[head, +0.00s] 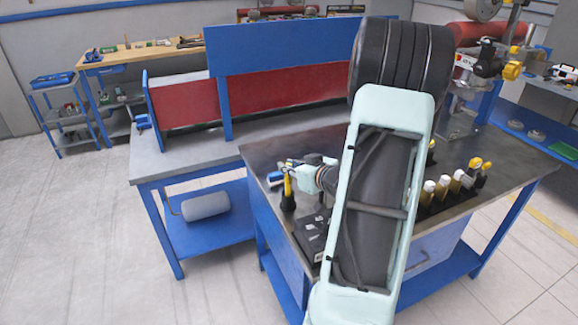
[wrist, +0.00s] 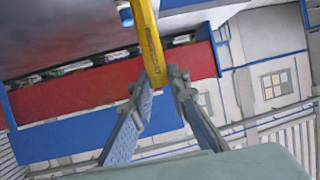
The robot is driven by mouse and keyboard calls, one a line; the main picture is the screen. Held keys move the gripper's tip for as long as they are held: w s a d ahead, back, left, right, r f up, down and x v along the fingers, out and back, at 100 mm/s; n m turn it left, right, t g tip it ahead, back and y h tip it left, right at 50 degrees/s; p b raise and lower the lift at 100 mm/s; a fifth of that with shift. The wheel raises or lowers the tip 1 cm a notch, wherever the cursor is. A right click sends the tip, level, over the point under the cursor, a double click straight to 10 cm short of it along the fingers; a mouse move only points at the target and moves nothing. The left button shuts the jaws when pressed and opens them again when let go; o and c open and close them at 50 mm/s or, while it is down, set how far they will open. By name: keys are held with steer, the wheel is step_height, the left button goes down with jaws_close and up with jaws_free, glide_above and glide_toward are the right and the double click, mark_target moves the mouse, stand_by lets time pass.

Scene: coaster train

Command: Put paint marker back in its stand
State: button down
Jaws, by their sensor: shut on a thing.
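The paint marker is a slim yellow stick with dark lettering, and it shows in the wrist view (wrist: 149,42) between my fingertips. My gripper (wrist: 161,80) is shut on it near its lower end in that view; its other end runs out at the top. In the head view the yellow marker (head: 287,186) stands about upright at my gripper (head: 291,168), at the left end of the workbench. A black cup-like piece (head: 288,203) shows directly below it. I cannot tell whether this is the stand or whether the marker touches it.
The dark-topped workbench (head: 268,155) carries several bottles with pale or yellow tops (head: 441,187) right of my arm. A black box-like item (head: 313,235) lies near its front edge. A blue item (head: 274,178) lies left of the marker. My arm hides the bench's middle.

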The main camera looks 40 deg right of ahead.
steer(key=shift+f+b, duration=0.45)
steer(key=shift+f, duration=0.35)
steer(key=c, duration=1.8)
jaws_free()
steer(key=v, duration=1.2)
steer(key=shift+a, duration=0.1)
